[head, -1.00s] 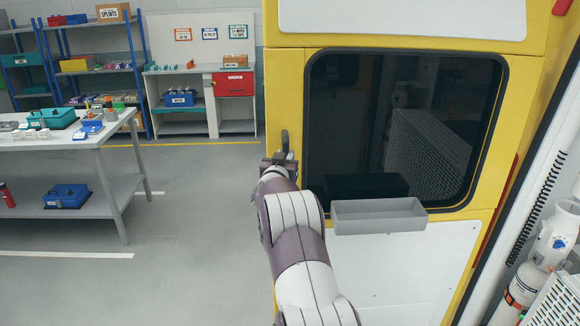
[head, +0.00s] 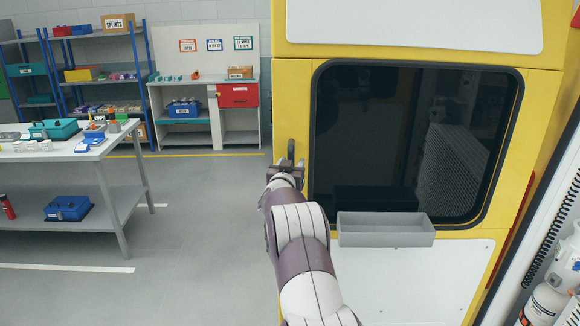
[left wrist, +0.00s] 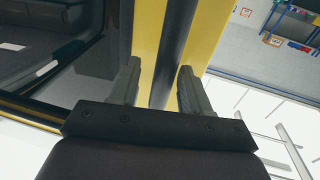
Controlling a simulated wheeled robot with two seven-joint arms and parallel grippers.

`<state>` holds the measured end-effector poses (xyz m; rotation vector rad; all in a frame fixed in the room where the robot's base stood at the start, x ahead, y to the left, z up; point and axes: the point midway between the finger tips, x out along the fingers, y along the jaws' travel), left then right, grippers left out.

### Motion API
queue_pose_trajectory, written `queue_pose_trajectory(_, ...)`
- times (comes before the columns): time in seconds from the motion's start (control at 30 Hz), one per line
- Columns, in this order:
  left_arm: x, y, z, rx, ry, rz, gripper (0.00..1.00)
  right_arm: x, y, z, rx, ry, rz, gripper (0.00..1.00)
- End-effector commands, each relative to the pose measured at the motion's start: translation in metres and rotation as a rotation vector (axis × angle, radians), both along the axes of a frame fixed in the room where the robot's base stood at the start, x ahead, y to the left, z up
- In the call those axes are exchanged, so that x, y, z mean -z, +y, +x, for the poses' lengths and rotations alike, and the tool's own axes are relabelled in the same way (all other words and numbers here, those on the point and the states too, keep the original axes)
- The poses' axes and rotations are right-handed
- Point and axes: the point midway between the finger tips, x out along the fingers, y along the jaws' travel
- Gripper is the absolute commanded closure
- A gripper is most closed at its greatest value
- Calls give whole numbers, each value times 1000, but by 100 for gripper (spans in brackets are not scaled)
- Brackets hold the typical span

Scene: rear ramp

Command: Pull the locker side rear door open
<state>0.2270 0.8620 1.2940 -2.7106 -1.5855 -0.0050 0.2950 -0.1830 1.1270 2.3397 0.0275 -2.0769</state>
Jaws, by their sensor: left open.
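The yellow rear door (head: 291,90) has a dark window and a white lower panel, and it fills the middle and right of the head view. Its dark upright handle (head: 291,151) is near the left edge of the door. My left gripper (head: 286,168) is at the handle's lower part. In the left wrist view my left gripper (left wrist: 160,88) is open, with a dark bar, the handle (left wrist: 175,50), running between its two fingers. I cannot tell whether either finger touches it. My right gripper is not in view.
A grey tray (head: 386,230) is fixed below the window. A workbench (head: 60,152) stands at the left, with shelves (head: 105,75) and a cabinet (head: 203,125) behind. White cylinders (head: 545,300) show at the right. Floor (head: 200,230) between bench and door is clear.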

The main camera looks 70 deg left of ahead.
Motion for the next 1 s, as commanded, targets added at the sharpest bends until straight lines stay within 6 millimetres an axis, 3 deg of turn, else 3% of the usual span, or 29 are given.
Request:
queue_pose_trajectory(0.37, 3, -8, -6, -3, 1, -3, 54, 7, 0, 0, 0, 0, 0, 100)
queue_pose_trajectory(0.8, 5, -95, -55, -7, 2, -2, 54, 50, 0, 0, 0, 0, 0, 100)
queue_pose_trajectory(1.0, 2, -110, -64, -9, 1, -3, 54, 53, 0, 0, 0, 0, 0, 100)
